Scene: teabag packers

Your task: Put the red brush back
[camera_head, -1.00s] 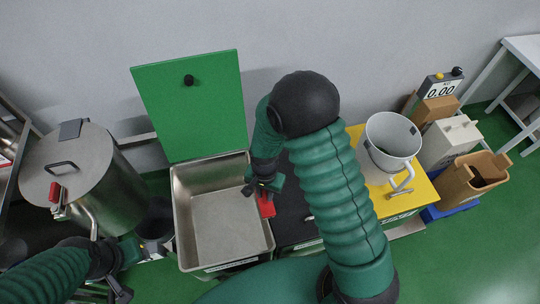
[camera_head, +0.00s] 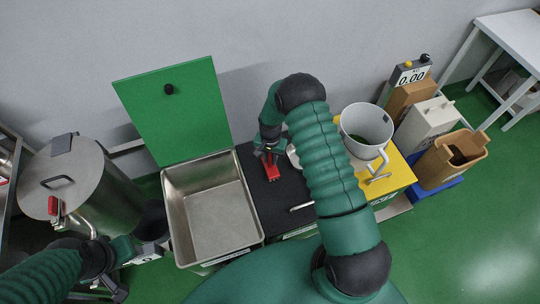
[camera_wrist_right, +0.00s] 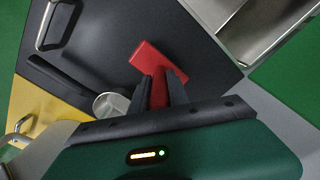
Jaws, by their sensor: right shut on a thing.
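The red brush (camera_head: 272,168) is in my right gripper (camera_head: 267,152), over the black worktop (camera_head: 262,200) just right of the metal tray (camera_head: 168,215). In the right wrist view, the brush (camera_wrist_right: 155,60) sticks out between the two dark fingers (camera_wrist_right: 161,90), which are shut on it. The black surface lies behind it; I cannot tell whether the brush touches that surface. My left gripper (camera_head: 130,262) is low at the left, between the steel drum and the tray; its fingers do not show clearly.
The green lid (camera_head: 180,115) stands up behind the tray. A steel drum (camera_head: 110,205) stands at left. Right of the black worktop, a white pitcher (camera_head: 366,125) stands on a yellow top (camera_head: 400,172). A round metal item (camera_wrist_right: 110,103) sits close to the brush. Boxes stand farther right.

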